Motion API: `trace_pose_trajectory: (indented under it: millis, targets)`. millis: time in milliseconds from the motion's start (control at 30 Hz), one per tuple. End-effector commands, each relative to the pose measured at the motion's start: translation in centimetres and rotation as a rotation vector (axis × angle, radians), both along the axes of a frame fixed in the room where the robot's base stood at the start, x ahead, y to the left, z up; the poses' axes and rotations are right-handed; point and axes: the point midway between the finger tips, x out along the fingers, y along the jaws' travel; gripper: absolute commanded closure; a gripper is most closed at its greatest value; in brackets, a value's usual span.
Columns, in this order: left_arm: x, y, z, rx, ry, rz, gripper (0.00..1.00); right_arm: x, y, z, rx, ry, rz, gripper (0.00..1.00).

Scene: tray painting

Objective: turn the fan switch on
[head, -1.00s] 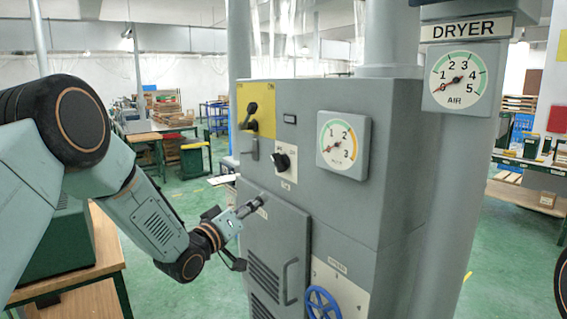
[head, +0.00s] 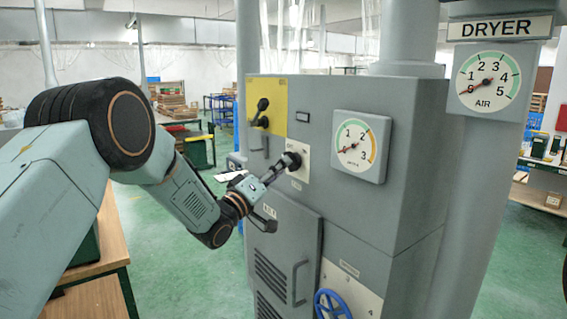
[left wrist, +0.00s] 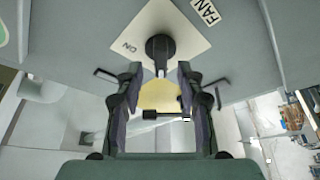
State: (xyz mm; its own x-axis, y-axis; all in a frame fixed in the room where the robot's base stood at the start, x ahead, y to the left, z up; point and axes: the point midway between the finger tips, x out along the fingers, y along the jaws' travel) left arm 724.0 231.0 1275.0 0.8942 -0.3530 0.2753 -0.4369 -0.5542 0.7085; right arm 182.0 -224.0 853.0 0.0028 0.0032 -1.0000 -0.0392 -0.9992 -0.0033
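The fan switch is a black knob (left wrist: 160,48) on a white plate marked ON in the left wrist view, with a FAN label (left wrist: 205,10) beside it. In the head view the plate (head: 302,169) is on the front of the grey dryer cabinet, and my gripper partly covers it. My left gripper (head: 282,167) is at the knob. In the left wrist view its two dark fingers (left wrist: 160,75) are apart, with the knob just ahead of the gap and nothing clearly held. Contact with the knob cannot be told. My right gripper is out of view.
A yellow panel with a black lever (head: 261,112) is up and left of the switch. A round gauge (head: 358,147) is to its right. A cabinet door with a handle (head: 296,283) and a blue handwheel (head: 331,304) are below. An air gauge (head: 487,82) hangs at right.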

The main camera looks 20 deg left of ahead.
Motion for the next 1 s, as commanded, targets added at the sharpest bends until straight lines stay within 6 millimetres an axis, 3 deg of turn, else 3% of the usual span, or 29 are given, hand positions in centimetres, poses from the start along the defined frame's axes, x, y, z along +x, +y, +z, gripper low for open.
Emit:
trace_pose_trajectory:
  millis: [200,567,1000]
  targets:
    - [1.9,-0.8,0.7,0.001,-0.001,-0.002,0.62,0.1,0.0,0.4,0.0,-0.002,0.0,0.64]
    - [2.5,-0.8,0.7,0.001,0.0,0.0,0.62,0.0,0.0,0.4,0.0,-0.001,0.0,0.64]
    - [2.4,-0.8,0.6,0.0,0.001,-0.001,0.98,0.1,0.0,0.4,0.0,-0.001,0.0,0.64]
